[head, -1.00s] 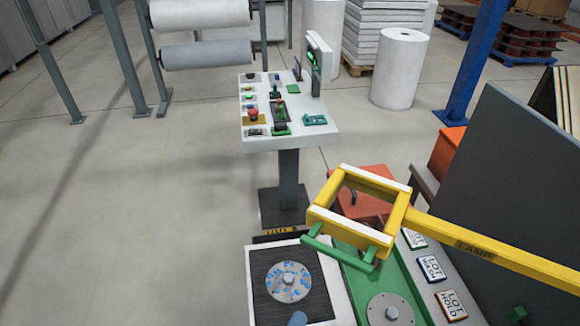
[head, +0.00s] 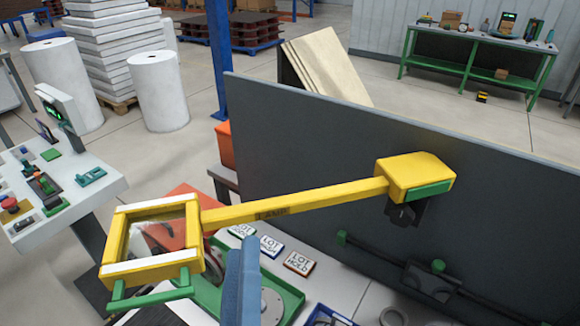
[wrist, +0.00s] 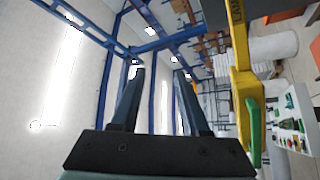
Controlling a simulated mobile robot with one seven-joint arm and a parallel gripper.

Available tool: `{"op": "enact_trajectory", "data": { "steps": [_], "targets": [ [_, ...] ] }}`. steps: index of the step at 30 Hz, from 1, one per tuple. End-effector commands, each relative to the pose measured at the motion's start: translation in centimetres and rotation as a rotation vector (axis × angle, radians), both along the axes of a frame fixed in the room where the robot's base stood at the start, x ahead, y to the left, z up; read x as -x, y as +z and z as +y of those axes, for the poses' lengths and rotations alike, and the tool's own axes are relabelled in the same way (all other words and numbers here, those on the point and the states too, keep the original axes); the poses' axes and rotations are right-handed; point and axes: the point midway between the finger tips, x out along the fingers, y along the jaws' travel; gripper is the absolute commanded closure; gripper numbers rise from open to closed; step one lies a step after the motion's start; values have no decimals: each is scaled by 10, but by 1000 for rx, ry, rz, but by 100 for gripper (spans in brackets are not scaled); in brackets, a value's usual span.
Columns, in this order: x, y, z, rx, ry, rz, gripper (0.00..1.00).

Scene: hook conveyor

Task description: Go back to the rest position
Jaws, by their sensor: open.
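My gripper (wrist: 160,75) shows in the wrist view with its two dark fingers apart and nothing between them. It faces blue framework and a pale wall, with no object close in front of the fingers. The yellow lamp arm (wrist: 240,60) with its green handle stands just to the right of the fingers there. In the head view the yellow lamp frame (head: 108,245) hangs over the bench on its long arm, which runs to a yellow block on a dark grey panel.
The dark panel (head: 380,180) stands behind the bench. A green tray (head: 290,297) and lot plaques (head: 299,263) lie under the lamp. A control console (head: 60,190) stands at left, white rolls (head: 158,92) beyond it. A green workbench (head: 475,50) is far right.

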Motion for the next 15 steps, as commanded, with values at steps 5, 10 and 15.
{"op": "enact_trajectory", "data": {
  "steps": [5,10,15],
  "targets": [
    [-31,57,-28,-244,21,-122,55],
    [-46,114,-46,-467,99,-221,55],
    [-49,175,-58,-669,226,-309,55]
  ]
}}
